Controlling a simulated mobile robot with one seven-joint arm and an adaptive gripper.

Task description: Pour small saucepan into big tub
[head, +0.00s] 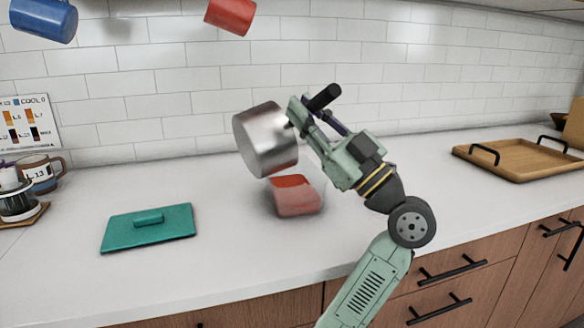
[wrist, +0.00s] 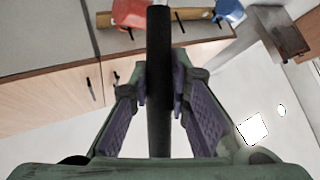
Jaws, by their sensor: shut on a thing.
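The small saucepan (head: 270,142) is shiny metal and hangs tilted in the air above the counter in the head view. My gripper (head: 298,112) is shut on its black handle (head: 325,97), which also shows between the fingers in the wrist view (wrist: 159,70). The wrist view does not show the pan's body. The big tub (head: 297,198) is clear, with red contents, and stands on the counter just below and slightly right of the pan. The pan's inside is hidden; I see no stream falling. I cannot tell whether the pan touches the tub.
A teal lid (head: 148,229) lies flat on the counter to the left. A wooden tray (head: 520,160) with black handles stands at the right. A mug (head: 40,175) is at the far left. Blue (head: 45,20) and red (head: 230,14) cups hang above.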

